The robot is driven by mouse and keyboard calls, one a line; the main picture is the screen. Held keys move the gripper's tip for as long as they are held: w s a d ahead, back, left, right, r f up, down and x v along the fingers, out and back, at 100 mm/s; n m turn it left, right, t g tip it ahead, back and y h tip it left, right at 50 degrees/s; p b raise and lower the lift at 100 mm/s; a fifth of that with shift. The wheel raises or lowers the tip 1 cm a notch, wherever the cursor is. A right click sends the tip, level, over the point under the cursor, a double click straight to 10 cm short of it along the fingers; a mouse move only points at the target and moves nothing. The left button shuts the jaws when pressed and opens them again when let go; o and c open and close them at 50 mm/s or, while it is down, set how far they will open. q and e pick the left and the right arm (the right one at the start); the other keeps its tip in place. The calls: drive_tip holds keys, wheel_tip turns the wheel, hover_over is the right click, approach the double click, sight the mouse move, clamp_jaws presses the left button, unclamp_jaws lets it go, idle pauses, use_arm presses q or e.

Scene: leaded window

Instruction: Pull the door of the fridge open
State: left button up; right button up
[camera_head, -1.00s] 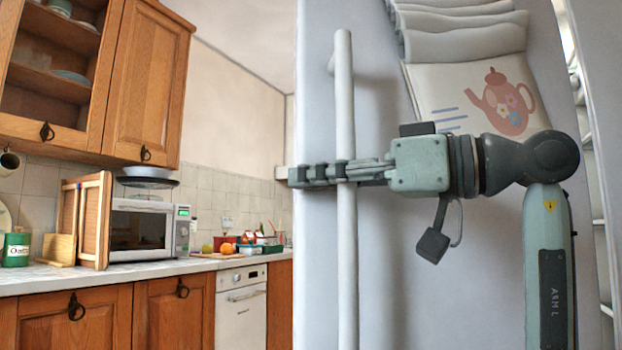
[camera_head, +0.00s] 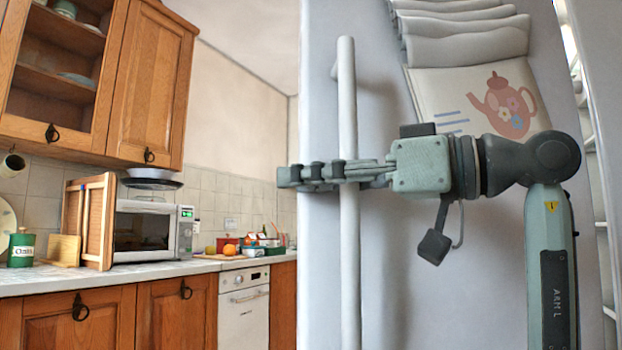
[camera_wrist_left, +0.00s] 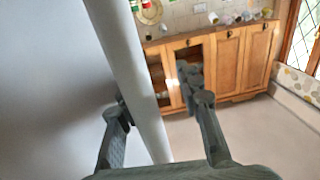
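The fridge door (camera_head: 470,300) is a large pale panel with a long white vertical bar handle (camera_head: 347,110). My left gripper (camera_head: 322,172) reaches in from the right at mid-height of the bar, its fingers crossing the handle. In the left wrist view, the handle (camera_wrist_left: 130,75) runs between the two fingers. The left finger (camera_wrist_left: 113,135) is close beside the bar, while the right finger (camera_wrist_left: 208,125) stands clearly apart from it. The gripper looks open around the handle. Any contact at the left fingertip is hidden. My right gripper is not in view.
Cloths (camera_head: 460,45) and a teapot picture (camera_head: 507,105) are on the door. A microwave (camera_head: 150,230), green tin (camera_head: 21,248) and small items stand on the counter at left. In the wrist view, bare floor (camera_wrist_left: 260,130) lies before wooden cabinets (camera_wrist_left: 225,65).

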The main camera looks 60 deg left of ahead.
use_arm(q)
drive_tip(key=shift+w, duration=0.1)
drive_tip(key=v, duration=1.2)
idle(0.4)
